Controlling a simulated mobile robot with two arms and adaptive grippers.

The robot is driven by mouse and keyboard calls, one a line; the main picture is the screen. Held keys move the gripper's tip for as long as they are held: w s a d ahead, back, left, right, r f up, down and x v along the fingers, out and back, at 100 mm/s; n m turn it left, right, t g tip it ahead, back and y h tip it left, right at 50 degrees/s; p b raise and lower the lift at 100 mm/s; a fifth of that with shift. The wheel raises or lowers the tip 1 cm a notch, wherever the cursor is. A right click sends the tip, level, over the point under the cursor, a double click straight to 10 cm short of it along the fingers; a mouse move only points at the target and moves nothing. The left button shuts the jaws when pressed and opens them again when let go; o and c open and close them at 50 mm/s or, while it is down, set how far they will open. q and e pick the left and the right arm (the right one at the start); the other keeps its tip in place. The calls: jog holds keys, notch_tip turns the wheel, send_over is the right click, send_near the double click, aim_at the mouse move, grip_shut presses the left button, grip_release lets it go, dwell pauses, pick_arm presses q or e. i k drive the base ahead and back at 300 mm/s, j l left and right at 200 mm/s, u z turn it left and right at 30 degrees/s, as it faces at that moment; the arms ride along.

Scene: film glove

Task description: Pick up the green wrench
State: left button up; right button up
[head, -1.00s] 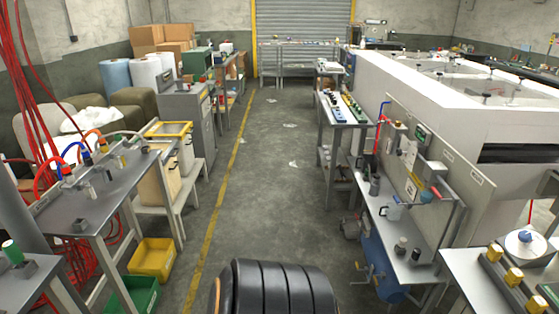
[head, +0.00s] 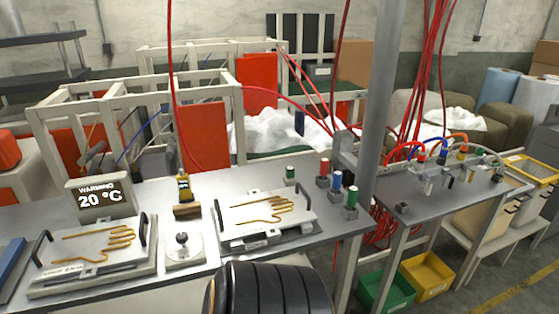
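I cannot make out a green wrench for certain in the head view. Small items, some with green parts, lie on the narrow grey bench (head: 425,207) at the right, but they are too small to identify. Neither of my grippers is in view.
A long grey table (head: 345,222) holds two glove plates (head: 95,255) (head: 262,218), a warning display (head: 100,198) and several coloured cylinders. Red cables hang near a grey post (head: 383,110). Green (head: 388,292) and yellow (head: 428,276) bins stand below the right bench. Floor shows at lower right.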

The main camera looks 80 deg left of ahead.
aim_at(353, 191)
jog(key=u, duration=2.05)
jog(key=i+l, duration=0.25)
jog(key=i+j+u, duration=0.05)
